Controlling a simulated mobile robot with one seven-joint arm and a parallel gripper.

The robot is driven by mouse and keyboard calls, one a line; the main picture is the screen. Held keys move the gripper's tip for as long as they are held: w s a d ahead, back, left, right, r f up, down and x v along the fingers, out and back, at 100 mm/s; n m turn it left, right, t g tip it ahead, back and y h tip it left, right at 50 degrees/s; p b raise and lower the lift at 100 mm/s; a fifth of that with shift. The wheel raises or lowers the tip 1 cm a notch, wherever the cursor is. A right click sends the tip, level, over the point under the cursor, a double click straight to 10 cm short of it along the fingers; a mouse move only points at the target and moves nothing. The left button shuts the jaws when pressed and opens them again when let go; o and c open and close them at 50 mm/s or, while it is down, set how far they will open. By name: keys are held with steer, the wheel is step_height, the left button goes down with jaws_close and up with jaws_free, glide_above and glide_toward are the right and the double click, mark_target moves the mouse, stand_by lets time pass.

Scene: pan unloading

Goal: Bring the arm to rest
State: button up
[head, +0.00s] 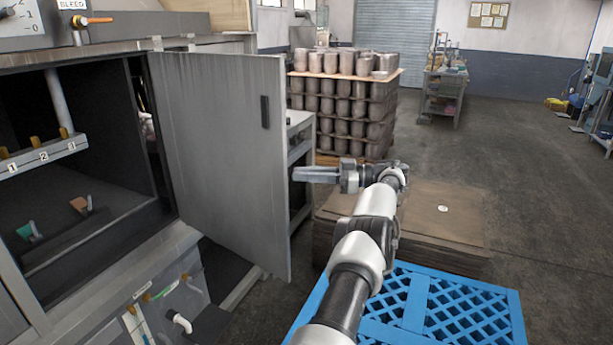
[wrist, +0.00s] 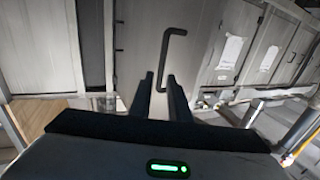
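My arm stretches forward in the head view over a blue pallet. My gripper (head: 312,175) points left, just right of the open grey cabinet door (head: 220,150). In the wrist view my gripper's two dark fingers (wrist: 161,88) stand slightly apart with nothing between them. Beyond the fingertips a black bar handle (wrist: 166,58) shows on a grey panel. My gripper is not seen touching the handle or the door.
The blue pallet (head: 448,290) lies below my arm. A stack of flat brown sheets (head: 455,215) is behind it. A loaded stack of grey cylinders (head: 345,105) stands farther back. Floor is clear at right.

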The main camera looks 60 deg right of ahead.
steer(key=shift+s+d, duration=0.1)
steer(key=shift+s, duration=0.3)
stand_by(0.3)
